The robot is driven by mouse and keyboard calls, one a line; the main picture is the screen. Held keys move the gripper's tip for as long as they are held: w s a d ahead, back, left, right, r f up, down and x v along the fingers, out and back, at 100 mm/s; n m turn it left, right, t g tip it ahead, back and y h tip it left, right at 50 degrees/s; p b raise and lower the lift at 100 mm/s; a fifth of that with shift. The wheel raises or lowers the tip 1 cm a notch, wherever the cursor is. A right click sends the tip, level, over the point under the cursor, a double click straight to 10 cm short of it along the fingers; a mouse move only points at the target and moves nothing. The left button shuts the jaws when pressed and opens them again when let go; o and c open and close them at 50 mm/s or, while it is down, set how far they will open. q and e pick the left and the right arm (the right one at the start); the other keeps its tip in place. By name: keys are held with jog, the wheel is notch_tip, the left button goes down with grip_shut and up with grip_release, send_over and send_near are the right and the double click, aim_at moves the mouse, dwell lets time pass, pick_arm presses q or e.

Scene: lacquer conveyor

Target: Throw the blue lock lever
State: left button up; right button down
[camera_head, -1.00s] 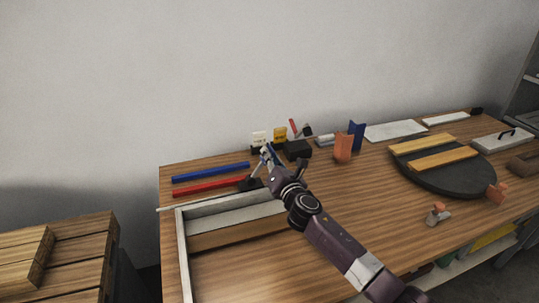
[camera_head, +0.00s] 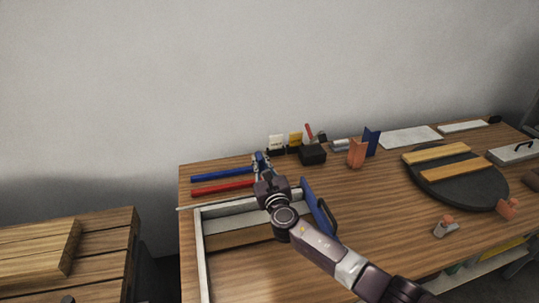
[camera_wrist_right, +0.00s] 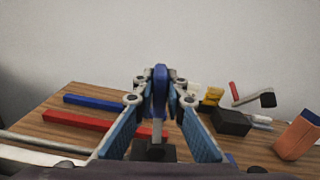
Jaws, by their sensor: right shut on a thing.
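The blue lock lever (camera_wrist_right: 160,88) stands about upright in the right wrist view, its blue grip between the two blue-padded fingers of my right gripper (camera_wrist_right: 160,98). My right gripper is shut on it. A grey shaft runs down from the grip to a dark base (camera_wrist_right: 154,151). In the head view, my right gripper (camera_head: 263,164) is at the far left part of the bench, and the lever's blue top (camera_head: 259,157) shows at its tips. The gripper and wrist hide the rest of the lever there. My left gripper is not in view.
Blue (camera_head: 223,173) and red (camera_head: 222,188) bars lie left of the gripper. A pale-walled frame (camera_head: 200,254) lies nearer. A blue panel with a dark handle (camera_head: 318,207) stands close to my right arm. A black box (camera_head: 312,154) and a red-handled lever (camera_head: 309,131) stand behind.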

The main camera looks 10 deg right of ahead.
jog(key=shift+s+a+f+n+p, duration=0.1)
jog(key=shift+a+f+n+p, duration=0.2)
jog(key=shift+a+n, duration=0.55)
jog(key=shift+w+a+f+n+p, duration=0.15)
jog(key=shift+a+f+n, duration=0.25)
jog(key=shift+a+n, duration=0.45)
jog(key=shift+s+a+f+n+p, duration=0.2)
jog(key=shift+a+f+n, duration=0.15)
jog(key=shift+a+n, duration=0.5)
jog(key=shift+d, duration=0.2)
jog(key=c, duration=2)
grip_release()
jog(key=shift+o, duration=0.2)
jog(key=s, duration=1.1)
jog(key=shift+s+d, duration=0.2)
jog(key=shift+s, duration=0.2)
